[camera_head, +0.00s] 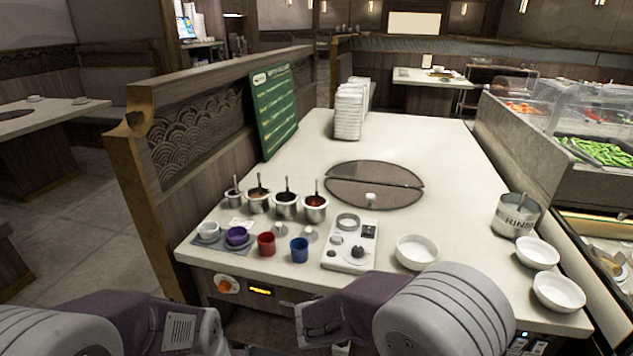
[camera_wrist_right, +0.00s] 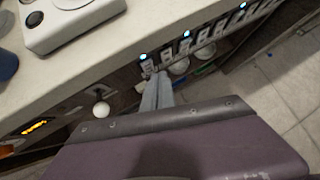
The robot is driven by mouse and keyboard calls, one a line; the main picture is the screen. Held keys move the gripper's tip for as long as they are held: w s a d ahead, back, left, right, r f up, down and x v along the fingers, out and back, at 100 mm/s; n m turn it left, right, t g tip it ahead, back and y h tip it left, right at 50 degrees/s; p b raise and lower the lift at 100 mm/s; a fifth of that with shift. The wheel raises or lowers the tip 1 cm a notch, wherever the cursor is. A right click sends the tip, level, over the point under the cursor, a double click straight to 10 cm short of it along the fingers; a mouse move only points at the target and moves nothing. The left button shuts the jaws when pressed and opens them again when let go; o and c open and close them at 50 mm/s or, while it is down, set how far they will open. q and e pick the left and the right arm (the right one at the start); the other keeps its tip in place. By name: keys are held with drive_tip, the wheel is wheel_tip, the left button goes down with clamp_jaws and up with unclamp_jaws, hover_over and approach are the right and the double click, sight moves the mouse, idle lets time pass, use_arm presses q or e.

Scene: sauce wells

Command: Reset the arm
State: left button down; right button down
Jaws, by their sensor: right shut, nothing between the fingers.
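My right gripper (camera_wrist_right: 157,82) shows in the right wrist view. Its two grey fingers are together with nothing between them, in front of the table's front side and below the edge of the top. In the head view, my right arm is folded at the bottom middle, in front of the table (camera_head: 451,140), and its fingers cannot be made out there. My left arm is at the bottom left of the head view, and its gripper is out of the picture.
Four sauce pots (camera_head: 287,205), a red cup (camera_head: 266,244), a blue cup (camera_head: 299,249) and a white control unit (camera_head: 350,244) stand near the table's front. White bowls (camera_head: 417,251) and a RINSE pot (camera_head: 516,216) stand at right. The wrist view shows a knob (camera_wrist_right: 101,109).

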drive_tip(key=s+d+m+g, duration=0.2)
drive_tip(key=d+m, duration=0.2)
drive_tip(key=d, duration=0.4)
drive_tip(key=s+d+f+m+g+y, duration=0.2)
drive_tip(key=s+d+m+g+y, duration=0.15)
drive_tip(key=s+m, duration=1.05)
drive_tip(key=w+a+f+m+y, duration=0.1)
drive_tip(key=w+a+m+y, duration=0.15)
drive_tip(key=m, duration=0.85)
wheel_tip(320, 180, up, 16)
drive_tip(key=m+p, duration=0.1)
drive_tip(key=p, duration=1.6)
drive_tip(key=shift+a+r+h, duration=0.25)
drive_tip(key=shift+a+h, duration=0.15)
drive_tip(key=shift+d, duration=0.1)
